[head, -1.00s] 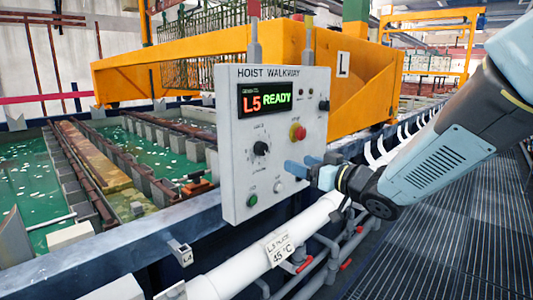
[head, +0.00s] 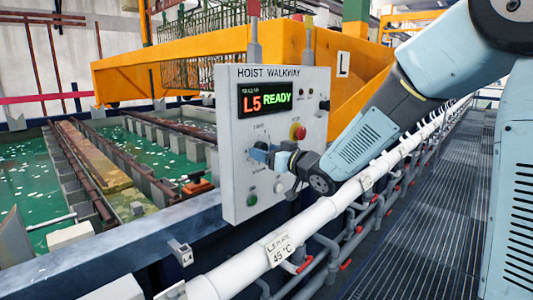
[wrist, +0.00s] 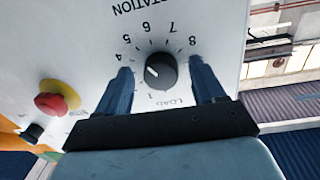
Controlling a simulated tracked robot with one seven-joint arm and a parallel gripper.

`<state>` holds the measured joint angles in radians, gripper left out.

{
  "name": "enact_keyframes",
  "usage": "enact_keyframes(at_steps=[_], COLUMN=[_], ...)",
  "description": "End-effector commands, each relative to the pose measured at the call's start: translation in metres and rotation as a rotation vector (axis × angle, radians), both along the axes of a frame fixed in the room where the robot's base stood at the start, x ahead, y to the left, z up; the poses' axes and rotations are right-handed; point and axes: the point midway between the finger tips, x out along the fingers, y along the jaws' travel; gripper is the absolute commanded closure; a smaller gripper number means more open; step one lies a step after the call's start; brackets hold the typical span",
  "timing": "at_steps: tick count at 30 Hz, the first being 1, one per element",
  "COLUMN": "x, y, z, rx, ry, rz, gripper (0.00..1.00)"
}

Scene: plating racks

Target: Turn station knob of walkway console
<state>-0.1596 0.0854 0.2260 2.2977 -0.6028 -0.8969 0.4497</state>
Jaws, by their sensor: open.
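The walkway console (head: 231,185) is a grey panel labelled HOIST WALKWAY. Its display (head: 264,99) reads L5 READY. The station knob (wrist: 161,71) is black and round with a white pointer mark, inside a ring of numbers and the word LOAD, upside down in the wrist view. My gripper (head: 257,153) is at the panel face over the knob, which it mostly hides in the head view. In the wrist view my gripper (wrist: 163,75) is open, with one blue finger on each side of the knob. Gaps show between both fingers and the knob.
A green button (head: 252,200) is below the knob. A white pipe (head: 315,220) runs below my arm. Green tanks (head: 40,180) lie left.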

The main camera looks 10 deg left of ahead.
Motion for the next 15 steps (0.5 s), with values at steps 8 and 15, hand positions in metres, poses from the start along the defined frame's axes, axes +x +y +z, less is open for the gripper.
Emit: enact_keyframes(at_steps=[8,15], x=[0.0025,0.0024], y=[0.0033,0.0031], z=[-0.0004,-0.0003], rx=[0.0,0.0], ry=[0.0,0.0], rz=[0.0,0.0], gripper=[0.31,0.46])
